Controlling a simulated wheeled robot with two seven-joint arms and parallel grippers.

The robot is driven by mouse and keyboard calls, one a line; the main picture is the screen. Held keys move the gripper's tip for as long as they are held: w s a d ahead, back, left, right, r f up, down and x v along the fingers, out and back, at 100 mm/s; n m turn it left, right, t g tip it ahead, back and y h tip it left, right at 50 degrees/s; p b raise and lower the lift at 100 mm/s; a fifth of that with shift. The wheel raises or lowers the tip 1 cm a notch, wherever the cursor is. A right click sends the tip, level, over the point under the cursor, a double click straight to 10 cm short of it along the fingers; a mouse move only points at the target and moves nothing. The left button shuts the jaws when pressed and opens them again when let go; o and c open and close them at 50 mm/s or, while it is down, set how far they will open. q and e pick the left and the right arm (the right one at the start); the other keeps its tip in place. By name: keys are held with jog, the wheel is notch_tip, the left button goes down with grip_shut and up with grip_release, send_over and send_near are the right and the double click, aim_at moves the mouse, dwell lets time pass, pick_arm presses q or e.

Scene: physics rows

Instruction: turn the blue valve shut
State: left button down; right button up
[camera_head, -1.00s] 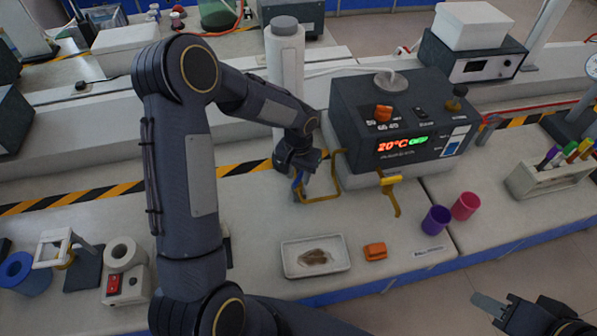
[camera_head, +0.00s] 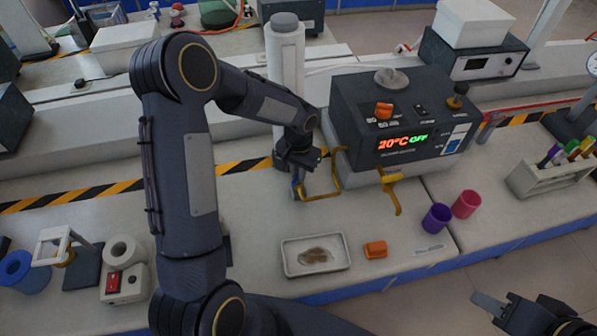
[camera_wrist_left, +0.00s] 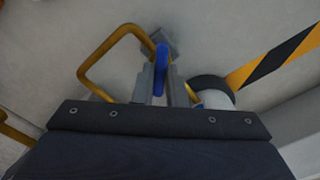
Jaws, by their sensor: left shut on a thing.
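The blue valve (camera_wrist_left: 160,66) shows in the left wrist view as a narrow blue handle between my left gripper's fingers. My left gripper (camera_wrist_left: 160,88) is shut on it. In the head view the gripper (camera_head: 298,180) points down at the left of the dark heating unit, and only a sliver of blue shows there, mostly hidden by the fingers. A yellow bent pipe (camera_head: 338,180) stands right beside the valve; it also shows in the left wrist view (camera_wrist_left: 92,68). My right gripper (camera_head: 490,305) is at the lower right of the head view, away from the bench things.
The dark unit (camera_head: 350,125) reads 20°C OFF. A yellow tap (camera_head: 391,192) juts from its front. A white tray (camera_head: 290,267), an orange block (camera_head: 375,249), a purple cup (camera_head: 436,219) and a pink cup (camera_head: 466,204) stand in front. A white cylinder (camera_head: 285,70) stands behind the gripper.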

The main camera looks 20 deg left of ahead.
pick_arm(q)
jog(key=m+b, duration=0.1)
jog(key=m, duration=0.3)
jog(key=shift+m+b, duration=0.55)
jog(key=shift+m, duration=2.15)
jog(key=shift+r, duration=0.1)
jog(key=c, duration=1.5)
grip_release()
jog(key=shift+o, duration=0.2)
notch_tip(320, 180, up, 7)
jog(key=shift+b, duration=0.45)
jog(key=shift+r, duration=0.4)
